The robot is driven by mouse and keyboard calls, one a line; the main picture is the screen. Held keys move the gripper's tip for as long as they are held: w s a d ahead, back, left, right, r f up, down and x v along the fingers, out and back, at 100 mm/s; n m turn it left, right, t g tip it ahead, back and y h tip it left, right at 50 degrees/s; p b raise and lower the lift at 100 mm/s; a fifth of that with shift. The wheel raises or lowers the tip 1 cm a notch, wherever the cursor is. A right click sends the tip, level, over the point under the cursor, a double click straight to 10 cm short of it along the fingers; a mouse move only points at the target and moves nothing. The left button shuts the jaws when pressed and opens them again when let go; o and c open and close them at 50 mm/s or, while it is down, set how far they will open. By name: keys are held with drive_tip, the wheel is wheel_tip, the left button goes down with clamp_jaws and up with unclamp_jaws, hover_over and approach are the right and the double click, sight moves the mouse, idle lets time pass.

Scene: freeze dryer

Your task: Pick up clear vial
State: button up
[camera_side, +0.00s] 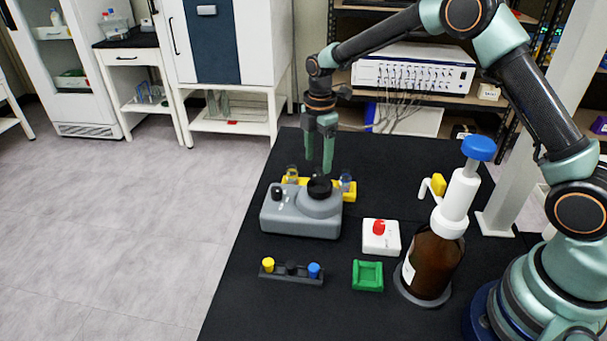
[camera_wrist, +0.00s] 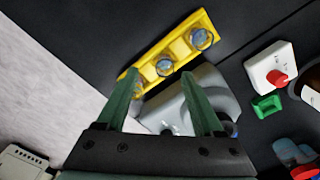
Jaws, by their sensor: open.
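A yellow rack (camera_wrist: 182,45) holds small glass vials and stands behind the grey device. In the wrist view, one clear-looking vial (camera_wrist: 200,38) is at the upper right end and another vial (camera_wrist: 165,65) is in the middle. Something at the lower left end is partly hidden by my left finger. In the side view, one vial (camera_side: 292,172) shows at the left end of the rack (camera_side: 350,196) and another (camera_side: 346,181) at the right. I cannot tell which is the clear vial. My gripper (camera_side: 319,170) is open and empty, pointing down above the rack and device.
The grey device (camera_side: 300,213) with a black cup (camera_side: 319,188) stands close in front of the rack. A white box with a red knob (camera_side: 380,238), a green holder (camera_side: 367,275), a small dark rack with coloured caps (camera_side: 291,276) and a brown pump bottle (camera_side: 432,262) stand nearby.

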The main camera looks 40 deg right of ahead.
sight(319, 172)
drive_tip(key=f, duration=0.4)
drive_tip(key=shift+s+a+f, duration=0.15)
drive_tip(key=shift+s, duration=0.25)
drive_tip(key=shift+f, duration=0.45)
clamp_jaws()
